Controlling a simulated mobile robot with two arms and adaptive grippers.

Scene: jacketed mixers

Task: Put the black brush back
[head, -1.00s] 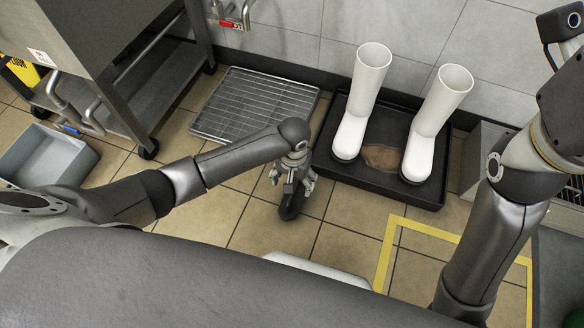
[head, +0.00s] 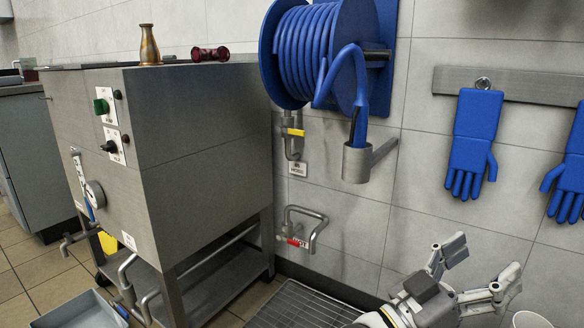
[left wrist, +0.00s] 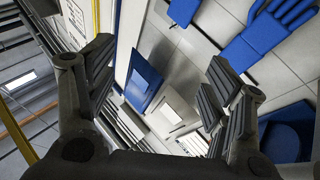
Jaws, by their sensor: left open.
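I cannot make out a black brush in the head view or the left wrist view. My left gripper (head: 478,268) is at the lower right of the head view, in front of the tiled wall and below the blue gloves. Its fingers are spread with nothing visible between them. In the left wrist view the two fingers of the left gripper (left wrist: 160,95) stand wide apart at either side. My right gripper is not in view.
A steel mixer cabinet (head: 205,135) stands left, with a brass bottle-shaped piece (head: 149,45) and a red piece (head: 210,54) on top. A blue hose reel (head: 315,50) and blue gloves (head: 474,140) hang on the wall. A floor grate (head: 290,310) lies below.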

